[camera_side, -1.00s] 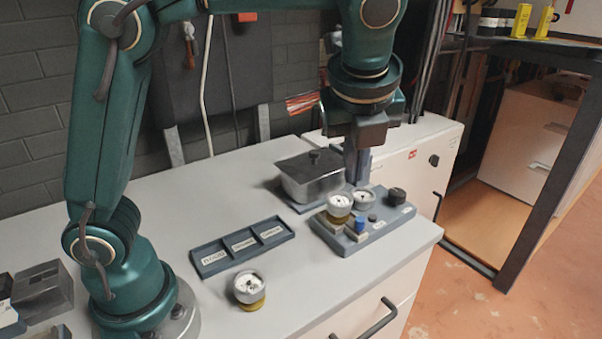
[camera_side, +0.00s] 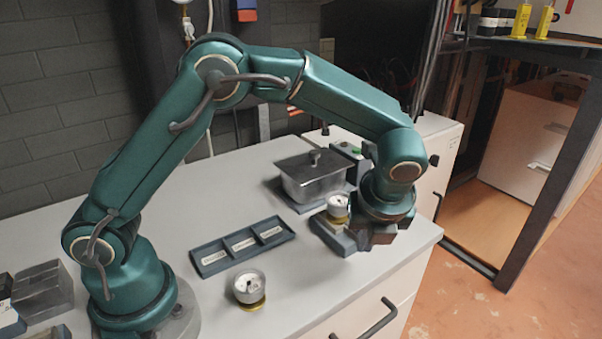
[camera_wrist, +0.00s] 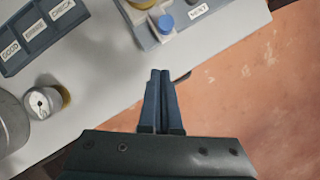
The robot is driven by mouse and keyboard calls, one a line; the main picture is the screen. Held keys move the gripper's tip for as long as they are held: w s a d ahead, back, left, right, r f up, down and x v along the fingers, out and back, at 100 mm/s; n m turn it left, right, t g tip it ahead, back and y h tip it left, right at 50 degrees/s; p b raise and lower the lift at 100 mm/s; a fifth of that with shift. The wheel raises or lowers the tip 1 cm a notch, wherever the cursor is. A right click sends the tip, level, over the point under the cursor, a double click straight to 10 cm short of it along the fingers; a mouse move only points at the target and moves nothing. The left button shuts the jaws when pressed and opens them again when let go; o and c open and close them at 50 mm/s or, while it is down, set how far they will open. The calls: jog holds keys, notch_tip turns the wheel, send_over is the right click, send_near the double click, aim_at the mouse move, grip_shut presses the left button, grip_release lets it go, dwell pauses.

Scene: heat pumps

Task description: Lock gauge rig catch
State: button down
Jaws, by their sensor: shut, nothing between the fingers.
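The gauge rig (camera_side: 326,232) is a blue-grey block near the counter's right front corner, with a brass-and-white gauge (camera_side: 338,207) standing on it. My arm hides the rig's right part in the side view. The wrist view shows part of the rig (camera_wrist: 147,38) at the top, with a blue knob (camera_wrist: 165,23) and a white label. I cannot tell which part is the catch. My gripper (camera_wrist: 160,72) is shut and empty, pointing down. In the wrist view its fingertips appear just below the rig's edge, apart from the blue knob; its fingertips are hidden in the side view.
A loose gauge (camera_side: 249,289) stands on the counter in front of a labelled three-compartment tray (camera_side: 250,259). A lidded metal box (camera_side: 312,178) stands behind the rig. The counter's front edge is close to the rig, with a drawer handle (camera_side: 375,318) below.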

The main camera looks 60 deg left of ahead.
jog(key=shift+w+a+r, duration=0.1)
jog(key=shift+w+a, duration=0.5)
jog(key=shift+a, duration=0.15)
jog(key=shift+w+a+r, duration=0.1)
jog(key=shift+w+a, duration=0.45)
jog(key=shift+a, duration=0.2)
